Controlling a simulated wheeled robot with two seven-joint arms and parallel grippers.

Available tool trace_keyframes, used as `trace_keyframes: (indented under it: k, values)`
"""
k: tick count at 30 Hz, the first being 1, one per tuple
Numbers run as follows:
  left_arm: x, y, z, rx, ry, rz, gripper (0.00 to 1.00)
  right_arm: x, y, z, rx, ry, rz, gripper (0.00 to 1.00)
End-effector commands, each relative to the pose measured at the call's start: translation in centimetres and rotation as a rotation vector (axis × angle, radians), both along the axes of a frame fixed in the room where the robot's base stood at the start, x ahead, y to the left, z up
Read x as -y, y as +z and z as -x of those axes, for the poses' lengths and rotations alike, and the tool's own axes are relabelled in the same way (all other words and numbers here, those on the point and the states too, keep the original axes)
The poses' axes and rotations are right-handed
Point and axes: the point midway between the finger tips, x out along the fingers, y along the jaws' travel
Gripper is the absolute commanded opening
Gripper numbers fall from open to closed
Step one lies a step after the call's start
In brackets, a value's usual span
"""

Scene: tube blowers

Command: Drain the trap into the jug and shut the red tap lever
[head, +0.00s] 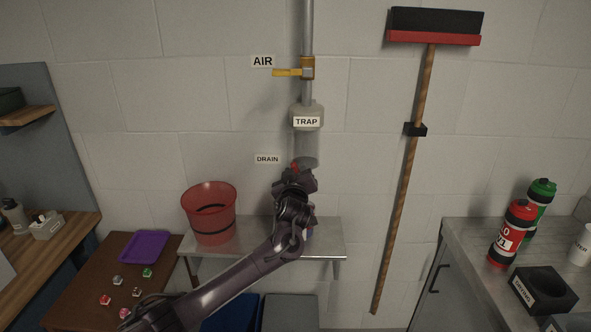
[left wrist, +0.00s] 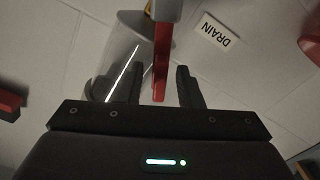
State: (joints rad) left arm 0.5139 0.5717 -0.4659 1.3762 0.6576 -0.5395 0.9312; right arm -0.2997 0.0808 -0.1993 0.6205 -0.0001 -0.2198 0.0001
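The trap (head: 307,112) hangs on the wall pipe, with a clear bowl below its grey head; the bowl also shows in the left wrist view (left wrist: 125,45). The red tap lever (left wrist: 161,62) lies between the fingers of my left gripper (left wrist: 160,88), with a gap on each side. In the head view my left gripper (head: 298,172) is at the bottom of the trap and hides most of the tap. A red open-topped container (head: 209,215) stands on the shelf; I cannot tell whether it is the jug. Something behind my left arm is mostly hidden. My right gripper is out of view.
The metal wall shelf (head: 228,256) lies under the trap. A yellow air lever (head: 287,72) is above it. A broom (head: 408,170) hangs to the right. A purple tray (head: 150,246) is on the low table, and bottles (head: 512,233) stand on the right counter.

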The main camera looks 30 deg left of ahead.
Motion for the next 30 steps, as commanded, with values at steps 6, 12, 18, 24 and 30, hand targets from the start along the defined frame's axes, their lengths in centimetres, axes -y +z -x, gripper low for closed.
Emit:
trace_keyframes:
  k: [6,12,18,24,30]
  values:
    - [-0.06,-0.08,-0.13,-0.001,0.000,0.000,0.33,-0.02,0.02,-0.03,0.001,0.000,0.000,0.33]
    - [-0.04,-0.08,-0.12,-0.001,0.000,0.000,0.14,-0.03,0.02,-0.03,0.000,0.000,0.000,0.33]
    - [-0.04,-0.09,-0.11,-0.001,0.000,0.000,0.00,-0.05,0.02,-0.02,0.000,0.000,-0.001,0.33]
    - [-0.05,-0.12,-0.10,0.000,0.000,0.001,0.00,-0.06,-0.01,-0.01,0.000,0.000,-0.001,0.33]
    - [-0.19,-0.41,0.01,0.018,0.000,0.030,0.00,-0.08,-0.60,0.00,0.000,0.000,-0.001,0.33]
